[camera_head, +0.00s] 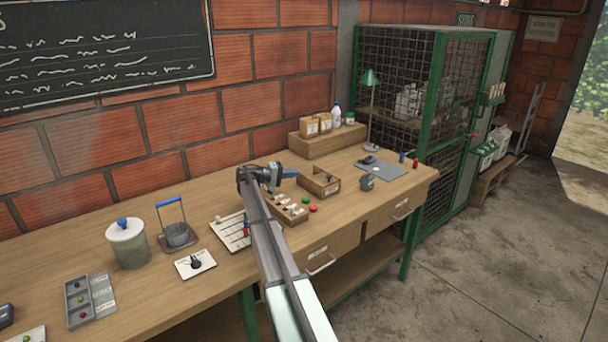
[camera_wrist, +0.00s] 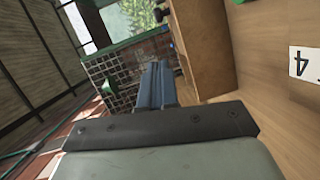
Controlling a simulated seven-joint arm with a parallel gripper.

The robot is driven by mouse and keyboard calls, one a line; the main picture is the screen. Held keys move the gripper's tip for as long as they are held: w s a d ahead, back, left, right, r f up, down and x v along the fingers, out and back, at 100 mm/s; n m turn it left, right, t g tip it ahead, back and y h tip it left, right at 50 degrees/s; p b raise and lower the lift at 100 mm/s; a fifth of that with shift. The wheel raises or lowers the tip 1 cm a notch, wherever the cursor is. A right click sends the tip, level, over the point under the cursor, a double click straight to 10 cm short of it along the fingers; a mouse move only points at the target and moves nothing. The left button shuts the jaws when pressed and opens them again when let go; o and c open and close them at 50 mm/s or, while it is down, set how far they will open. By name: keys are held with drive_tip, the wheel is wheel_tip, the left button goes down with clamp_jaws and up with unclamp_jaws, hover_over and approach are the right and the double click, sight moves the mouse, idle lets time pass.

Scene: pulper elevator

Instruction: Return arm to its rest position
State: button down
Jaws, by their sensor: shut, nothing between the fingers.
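My gripper (camera_head: 290,173) is at the end of my arm, which reaches from the bottom of the head view up over the wooden workbench (camera_head: 150,290). The gripper points to the right, above the bench, in front of the brick wall. In the wrist view its fingers (camera_wrist: 159,85) are together with nothing between them. Part of the bench behind the arm is hidden.
Below and right of the gripper are a wooden box (camera_head: 320,184), a sectioned tray (camera_head: 286,211) and red and green balls. A wooden riser (camera_head: 327,141) with bottles stands behind. A lidded bucket (camera_head: 128,245) is left. A green mesh cage (camera_head: 425,100) stands beyond the bench.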

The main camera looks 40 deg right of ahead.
drive_tip(key=shift+v, duration=1.05)
